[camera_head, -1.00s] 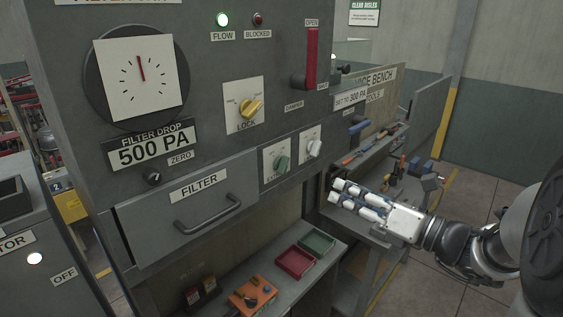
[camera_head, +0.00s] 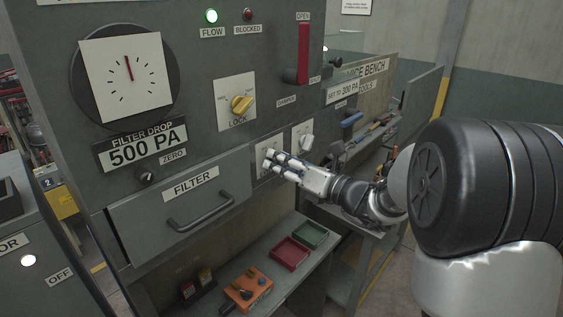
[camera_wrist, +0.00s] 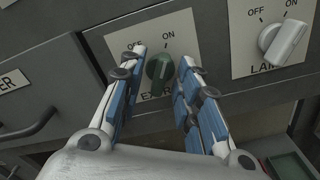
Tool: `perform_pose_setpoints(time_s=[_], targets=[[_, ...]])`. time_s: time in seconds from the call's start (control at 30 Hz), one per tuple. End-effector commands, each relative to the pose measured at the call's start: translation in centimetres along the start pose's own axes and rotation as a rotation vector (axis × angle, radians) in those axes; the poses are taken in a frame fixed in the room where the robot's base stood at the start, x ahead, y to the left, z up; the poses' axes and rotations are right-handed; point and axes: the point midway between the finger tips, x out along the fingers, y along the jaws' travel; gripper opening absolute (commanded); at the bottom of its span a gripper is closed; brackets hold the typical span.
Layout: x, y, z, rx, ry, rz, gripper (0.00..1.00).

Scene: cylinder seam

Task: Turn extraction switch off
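The extraction switch is a green knob (camera_wrist: 159,68) on a pale plate (camera_wrist: 118,42) marked OFF and ON, its lower label partly hidden. In the wrist view the knob's pointer is tilted toward ON. My gripper (camera_wrist: 160,75) is open, with one finger on each side of the knob and a visible gap on both sides. In the head view my gripper (camera_head: 272,160) is at the switch plate and hides most of the knob.
A white-knobbed switch (camera_wrist: 283,42) sits just right of the extraction switch. A yellow lock knob (camera_head: 242,103) is above, and the filter drawer handle (camera_head: 206,214) is to the left. Red (camera_head: 289,254) and green (camera_head: 311,235) trays lie on the shelf below.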

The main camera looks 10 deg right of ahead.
Motion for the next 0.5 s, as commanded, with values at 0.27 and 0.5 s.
perform_pose_setpoints(time_s=[0.27, 0.5], targets=[[0.04, -0.02, 0.00, -0.001, 0.000, 0.000, 0.28], [0.02, -0.02, 0.01, -0.001, 0.000, 0.000, 0.12]])
